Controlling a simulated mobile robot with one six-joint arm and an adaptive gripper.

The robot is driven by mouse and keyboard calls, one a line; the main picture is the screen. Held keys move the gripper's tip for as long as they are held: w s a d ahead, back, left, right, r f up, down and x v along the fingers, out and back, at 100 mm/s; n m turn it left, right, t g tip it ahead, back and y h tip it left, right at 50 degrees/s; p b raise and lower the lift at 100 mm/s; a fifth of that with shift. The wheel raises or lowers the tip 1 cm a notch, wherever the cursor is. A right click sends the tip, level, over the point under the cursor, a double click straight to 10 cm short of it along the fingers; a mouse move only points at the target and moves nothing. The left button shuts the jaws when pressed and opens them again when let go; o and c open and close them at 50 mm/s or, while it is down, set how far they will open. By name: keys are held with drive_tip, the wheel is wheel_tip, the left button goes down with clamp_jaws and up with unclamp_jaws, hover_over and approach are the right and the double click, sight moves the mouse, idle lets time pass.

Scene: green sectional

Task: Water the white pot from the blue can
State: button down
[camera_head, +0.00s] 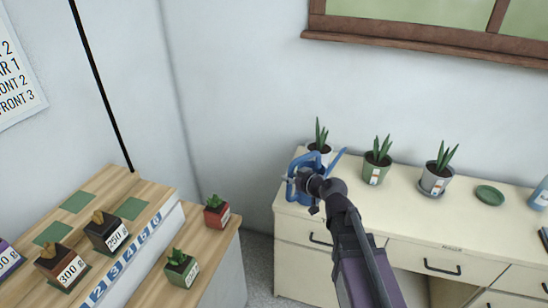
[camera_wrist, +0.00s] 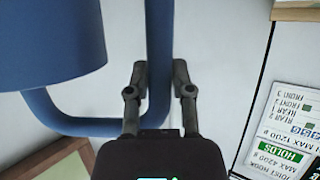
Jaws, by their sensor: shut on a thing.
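The blue can (camera_head: 338,160) is in my gripper (camera_head: 304,181), above the left end of the cream cabinet top. In the wrist view, my gripper (camera_wrist: 160,82) is shut on the can's handle (camera_wrist: 160,40), and the round body of the blue can (camera_wrist: 50,45) fills the upper left. A whitish pot (camera_head: 326,156) with a spiky plant stands on the cabinet behind the can, and the can and gripper partly hide it. The spout points up and right in the head view, between this pot and the green pot. No water shows.
On the cabinet (camera_head: 407,226) stand a green pot (camera_head: 374,174), a grey pot (camera_head: 434,183) on a saucer, and an empty green saucer (camera_head: 489,195). A blue item (camera_head: 540,194) is at the right edge. A wooden bench (camera_head: 150,190) with weight blocks and small plants is at left.

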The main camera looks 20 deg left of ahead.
drive_tip(key=w+a+r+n+g+y+p, duration=0.1)
drive_tip(key=w+a+r+n+g+p, duration=0.1)
drive_tip(key=w+a, duration=0.2)
drive_tip(key=a, duration=0.3)
drive_tip(key=shift+w+a+r+n, duration=0.15)
drive_tip(key=shift+w+r+n, duration=0.15)
drive_tip(key=shift+w, duration=0.05)
drive_tip(key=shift+f, duration=0.15)
drive_tip(key=shift+w+f+m+g+y+b, duration=0.1)
drive_tip(key=shift+f+m+g+y+b, duration=0.15)
drive_tip(key=shift+f+b, duration=0.6)
drive_tip(key=shift+f+m+g+y+b, duration=0.15)
drive_tip(key=shift+f+m+b, duration=0.2)
drive_tip(key=shift+f+b, duration=0.45)
drive_tip(key=shift+r+p, duration=0.3)
drive_tip(key=shift+r, duration=0.05)
drive_tip(key=shift+r+p, duration=0.3)
drive_tip(key=shift+r, duration=0.05)
drive_tip(key=shift+w+r+p, duration=0.15)
drive_tip(key=shift+r+p, duration=0.4)
idle(0.8)
drive_tip(key=shift+r+m+p, duration=0.3)
drive_tip(key=shift+r+p, duration=0.05)
drive_tip(key=shift+w+d+r+g+p, duration=0.2)
drive_tip(key=shift+d+r+g+p, duration=0.1)
drive_tip(key=shift+r+p, duration=0.25)
idle(1.4)
